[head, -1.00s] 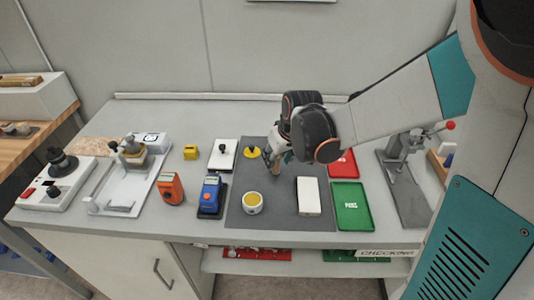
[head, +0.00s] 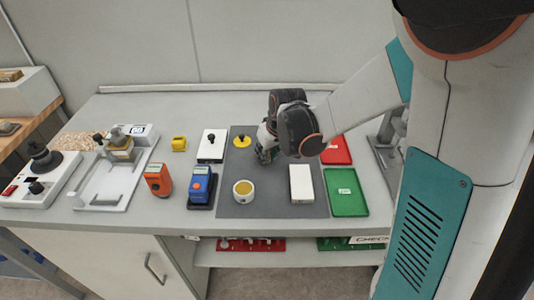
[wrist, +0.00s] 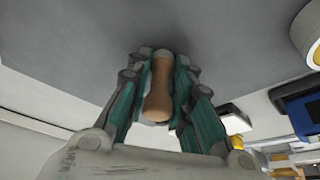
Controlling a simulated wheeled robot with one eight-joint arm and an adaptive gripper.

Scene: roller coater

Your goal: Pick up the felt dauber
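The felt dauber (wrist: 159,92) has a brown wooden handle and a pale end. In the wrist view it lies between the two teal-padded fingers of my gripper (wrist: 161,85), with the pads close against both sides of the handle. In the head view my gripper (head: 265,157) is low over the far part of the grey mat (head: 265,205), and its dark wrist hides much of that spot. I cannot tell whether the dauber touches the mat.
A cup with yellow contents (head: 243,190) and a white block (head: 301,184) stand on the mat. A yellow disc with a black knob (head: 242,141) is left of my gripper. Red (head: 337,151) and green (head: 346,192) trays lie right. Blue (head: 201,187) and orange (head: 158,180) meters stand left.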

